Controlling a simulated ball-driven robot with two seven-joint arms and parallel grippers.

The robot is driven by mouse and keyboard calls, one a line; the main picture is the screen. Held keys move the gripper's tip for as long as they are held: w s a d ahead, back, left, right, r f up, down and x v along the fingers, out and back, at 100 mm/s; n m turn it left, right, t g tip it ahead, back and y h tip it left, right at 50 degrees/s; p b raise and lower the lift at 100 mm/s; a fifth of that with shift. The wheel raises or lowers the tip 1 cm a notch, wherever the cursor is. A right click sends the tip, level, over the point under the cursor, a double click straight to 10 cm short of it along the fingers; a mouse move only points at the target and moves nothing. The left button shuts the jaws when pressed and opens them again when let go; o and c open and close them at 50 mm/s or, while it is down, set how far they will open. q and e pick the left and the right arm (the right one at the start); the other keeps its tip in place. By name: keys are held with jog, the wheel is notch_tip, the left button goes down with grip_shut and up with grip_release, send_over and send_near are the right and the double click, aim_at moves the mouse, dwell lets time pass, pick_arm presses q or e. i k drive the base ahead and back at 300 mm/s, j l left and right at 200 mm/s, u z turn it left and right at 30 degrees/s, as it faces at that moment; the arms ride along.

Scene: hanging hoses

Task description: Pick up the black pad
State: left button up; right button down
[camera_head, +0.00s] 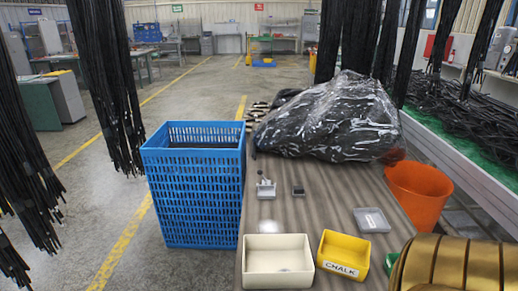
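A small dark square piece (298,190), which looks like the black pad, lies on the brown striped table (320,208). It is just right of a small light holder (266,190) with a thin dark-tipped piece standing in it. The dark piece is too small to tell its thickness or details. Neither of my grippers shows in the head view, so I cannot see where they are relative to it.
A cream tray (277,262), yellow CHALK box (343,255) and grey lidded box (371,220) stand nearer on the table. A plastic-wrapped black bundle (330,118) lies behind. A blue crate (195,190) stands left, an orange bucket (420,195) right. Black hoses (105,80) hang left.

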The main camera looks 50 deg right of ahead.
aim_at(299, 191)
jog(key=z, duration=1.85)
